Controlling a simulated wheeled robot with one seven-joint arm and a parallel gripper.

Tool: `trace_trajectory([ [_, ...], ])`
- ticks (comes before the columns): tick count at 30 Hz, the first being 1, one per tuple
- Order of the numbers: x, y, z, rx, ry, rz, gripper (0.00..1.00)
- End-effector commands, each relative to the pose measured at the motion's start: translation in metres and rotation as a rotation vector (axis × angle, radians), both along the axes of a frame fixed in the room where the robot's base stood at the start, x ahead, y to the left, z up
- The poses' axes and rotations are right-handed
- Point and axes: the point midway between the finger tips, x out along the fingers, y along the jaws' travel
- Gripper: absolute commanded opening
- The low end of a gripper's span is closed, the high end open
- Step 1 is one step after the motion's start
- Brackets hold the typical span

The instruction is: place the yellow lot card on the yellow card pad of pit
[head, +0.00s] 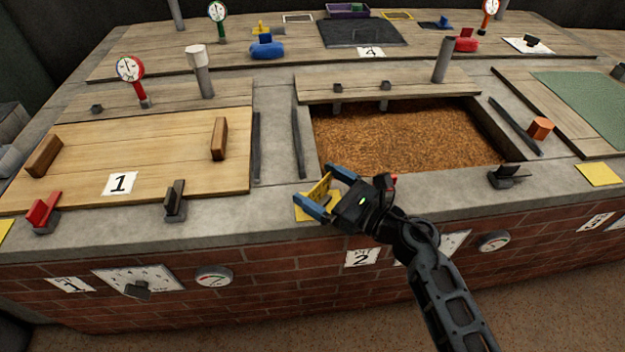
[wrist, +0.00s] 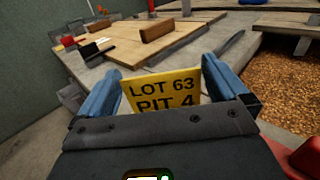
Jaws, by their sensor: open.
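The yellow lot card (head: 320,187) is between the two blue fingers of my gripper (head: 314,186), which are spread open. In the wrist view the card (wrist: 165,88) stands up facing the camera and reads "LOT 63 PIT 4"; its lower edge is hidden by my gripper. I cannot tell whether the card touches the pad.
A grain-filled pit (head: 400,137) lies beyond my gripper. A wooden lid marked 1 (head: 90,155) is at left. Another yellow pad (head: 599,174) is at right, near a black latch (head: 507,176).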

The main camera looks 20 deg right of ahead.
Motion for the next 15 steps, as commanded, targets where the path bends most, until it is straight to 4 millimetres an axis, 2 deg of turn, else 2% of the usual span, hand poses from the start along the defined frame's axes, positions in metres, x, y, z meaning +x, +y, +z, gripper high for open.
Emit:
trace_trajectory([
  [3, -0.025, -0.012, -0.001, -0.002, 0.001, -0.002, 1.00],
  [9, -0.059, -0.030, -0.001, 0.000, 0.001, -0.001, 1.00],
  [15, -0.080, -0.040, 0.000, 0.000, 0.000, 0.000, 1.00],
])
